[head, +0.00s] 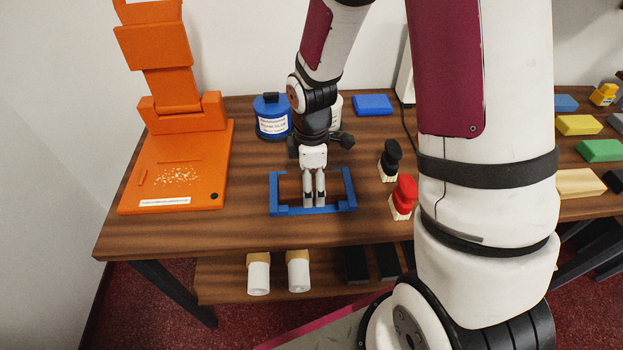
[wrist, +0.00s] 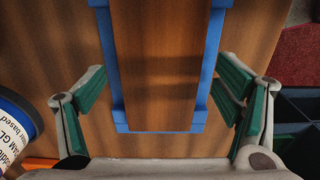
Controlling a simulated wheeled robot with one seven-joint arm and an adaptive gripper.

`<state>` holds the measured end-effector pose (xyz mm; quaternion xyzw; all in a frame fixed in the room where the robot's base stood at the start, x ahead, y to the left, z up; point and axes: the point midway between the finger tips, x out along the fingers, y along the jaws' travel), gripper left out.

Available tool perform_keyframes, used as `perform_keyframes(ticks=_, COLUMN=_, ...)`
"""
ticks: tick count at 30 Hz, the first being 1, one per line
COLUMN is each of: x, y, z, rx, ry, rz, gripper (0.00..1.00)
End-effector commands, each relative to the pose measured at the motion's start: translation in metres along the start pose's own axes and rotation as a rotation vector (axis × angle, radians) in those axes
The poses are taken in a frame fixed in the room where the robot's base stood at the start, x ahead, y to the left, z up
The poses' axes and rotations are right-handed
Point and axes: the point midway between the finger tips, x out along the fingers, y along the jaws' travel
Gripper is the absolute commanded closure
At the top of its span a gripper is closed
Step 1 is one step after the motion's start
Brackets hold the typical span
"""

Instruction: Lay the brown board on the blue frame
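The brown board (wrist: 165,60) appears to lie on the blue frame (wrist: 120,118), lined up with it. Blue shows along both long sides and the near end in the wrist view. In the head view the blue frame (head: 350,187) is on the counter, with part of the brown board (head: 290,187) showing inside it. My gripper (wrist: 164,95) is open, its green-padded fingers apart on either side of the board and not touching it. In the head view my gripper (head: 314,203) is over the frame and hides part of the board. The board's far end is out of the wrist view.
An orange stand (head: 185,170) is at left. Bare wood lies left of the frame.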

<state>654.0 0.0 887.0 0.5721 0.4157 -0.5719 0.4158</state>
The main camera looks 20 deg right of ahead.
Motion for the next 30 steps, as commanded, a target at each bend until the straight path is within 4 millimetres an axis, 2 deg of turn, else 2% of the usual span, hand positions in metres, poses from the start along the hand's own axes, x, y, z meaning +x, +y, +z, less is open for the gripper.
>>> perform_keyframes(ticks=7, x=-0.001, y=0.000, z=0.000, rx=0.000, ry=0.000, rz=0.000, gripper=0.15)
perform_keyframes(ticks=11, x=-0.009, y=0.001, z=0.000, rx=0.002, ry=0.001, rz=0.003, gripper=0.15)
perform_keyframes(ticks=14, x=-0.024, y=0.001, z=0.000, rx=0.003, ry=0.002, rz=0.005, gripper=0.15)
perform_keyframes(ticks=24, x=-0.091, y=0.001, z=0.000, rx=0.001, ry=0.001, rz=0.005, gripper=0.15)
perform_keyframes(ticks=30, x=-0.114, y=0.000, z=0.000, rx=0.001, ry=0.000, rz=0.001, gripper=0.15)
